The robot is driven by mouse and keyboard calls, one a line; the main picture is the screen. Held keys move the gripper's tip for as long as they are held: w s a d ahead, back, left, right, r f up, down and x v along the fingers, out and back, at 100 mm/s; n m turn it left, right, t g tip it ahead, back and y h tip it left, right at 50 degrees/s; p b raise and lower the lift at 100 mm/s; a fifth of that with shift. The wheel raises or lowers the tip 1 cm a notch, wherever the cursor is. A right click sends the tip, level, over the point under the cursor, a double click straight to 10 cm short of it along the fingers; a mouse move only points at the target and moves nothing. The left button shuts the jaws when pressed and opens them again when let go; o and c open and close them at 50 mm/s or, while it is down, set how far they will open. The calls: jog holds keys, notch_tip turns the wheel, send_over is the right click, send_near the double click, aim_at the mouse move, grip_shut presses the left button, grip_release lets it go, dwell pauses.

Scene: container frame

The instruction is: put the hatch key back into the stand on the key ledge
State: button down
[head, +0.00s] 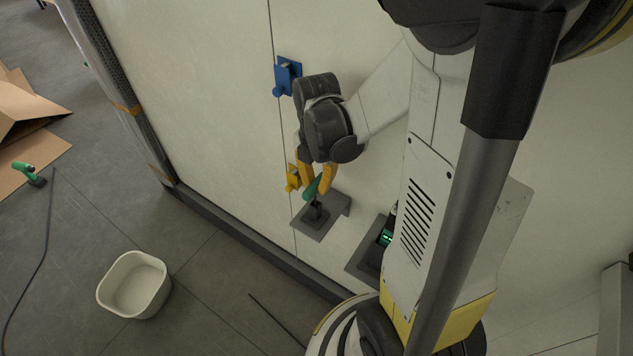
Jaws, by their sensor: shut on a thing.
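My gripper (316,186) points down beside the wall, with yellow fingers shut on the green-handled hatch key (312,189). The key ledge (337,209) is a small grey shelf on the pale wall panel, directly below my gripper. A dark stand (316,213) is on the ledge, right under the key. The key's lower end meets or overlaps the stand in this view. I cannot tell whether it is seated in the stand or just above it.
A blue bracket (286,76) and a yellow fitting (292,178) are on the wall. A second grey ledge (367,262) holds a device with a lit green display (386,238). A white tub (134,285), a green tool (29,174) and cardboard (30,108) are on the floor.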

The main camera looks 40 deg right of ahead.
jog(key=shift+f+b, duration=0.65)
jog(key=shift+f, duration=0.05)
dwell(0.5)
jog(key=c, duration=1.3)
grip_release()
jog(key=shift+r, duration=0.1)
